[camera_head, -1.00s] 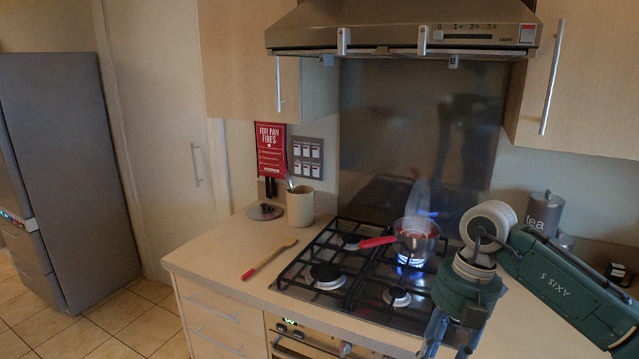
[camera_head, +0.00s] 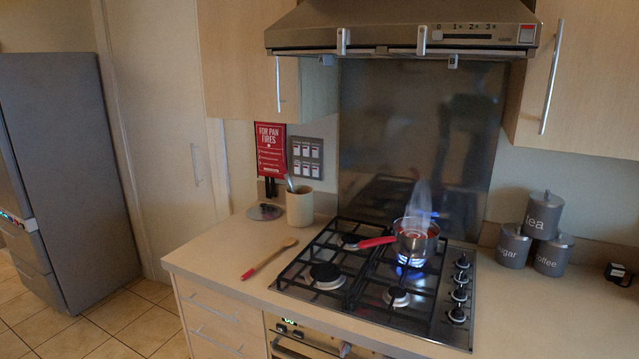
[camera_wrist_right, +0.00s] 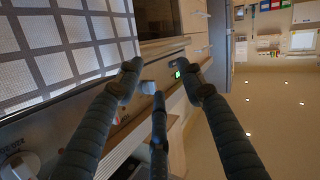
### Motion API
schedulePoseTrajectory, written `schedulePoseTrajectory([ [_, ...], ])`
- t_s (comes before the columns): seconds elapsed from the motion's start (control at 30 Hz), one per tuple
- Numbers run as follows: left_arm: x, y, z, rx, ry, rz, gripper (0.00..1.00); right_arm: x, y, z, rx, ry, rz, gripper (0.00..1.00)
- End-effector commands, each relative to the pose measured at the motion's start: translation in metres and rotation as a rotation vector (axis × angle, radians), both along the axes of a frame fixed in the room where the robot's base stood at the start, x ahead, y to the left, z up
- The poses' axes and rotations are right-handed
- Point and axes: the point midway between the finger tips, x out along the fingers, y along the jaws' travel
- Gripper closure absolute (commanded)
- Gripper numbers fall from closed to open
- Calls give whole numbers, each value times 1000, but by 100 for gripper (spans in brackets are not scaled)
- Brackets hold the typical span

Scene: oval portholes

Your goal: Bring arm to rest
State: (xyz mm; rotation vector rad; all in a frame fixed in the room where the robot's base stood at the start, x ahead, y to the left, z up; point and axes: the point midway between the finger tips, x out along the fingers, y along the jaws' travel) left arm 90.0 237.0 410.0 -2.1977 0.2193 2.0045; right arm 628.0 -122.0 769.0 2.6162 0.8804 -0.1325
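My right gripper (camera_wrist_right: 160,76) shows in the right wrist view. Its dark, ribbed fingers are spread apart with nothing between them, so it is open and empty. Behind the fingers are a panel with a small green display and cabinet fronts, turned sideways in this view. I cannot tell how far the fingers are from the panel. Neither arm nor gripper is in the head view. My left gripper is in no view.
A steaming pan (camera_head: 417,240) with a red handle sits on a lit burner of the gas hob (camera_head: 345,292). A wooden spoon (camera_head: 268,259) lies on the counter left of it. Grey canisters (camera_head: 513,247) stand at the right. An extractor hood (camera_head: 400,27) hangs above.

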Motion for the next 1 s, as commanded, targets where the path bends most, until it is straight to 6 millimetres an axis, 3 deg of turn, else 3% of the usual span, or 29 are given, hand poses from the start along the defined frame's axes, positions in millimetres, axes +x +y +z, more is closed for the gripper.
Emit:
schedulePoseTrajectory([
  [0.03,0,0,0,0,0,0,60,-17,-13,-36,-6,71,-69,61],
  [0.2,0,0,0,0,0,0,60,-84,-58,-139,-62,297,-268,61],
  [0.37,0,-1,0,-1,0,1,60,-170,-88,-221,-123,516,-402,61],
  [0.5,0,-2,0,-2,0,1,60,-260,-105,-279,-179,713,-491,61],
  [0.63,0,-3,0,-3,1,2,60,-351,-114,-319,-226,897,-552,61],
  [0.8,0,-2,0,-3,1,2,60,-458,-116,-348,-275,1106,-598,61],
  [0.9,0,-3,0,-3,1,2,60,-502,-115,-355,-294,1191,-611,61],
  [1.0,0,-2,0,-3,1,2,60,-528,-113,-358,-301,1242,-617,61],
])
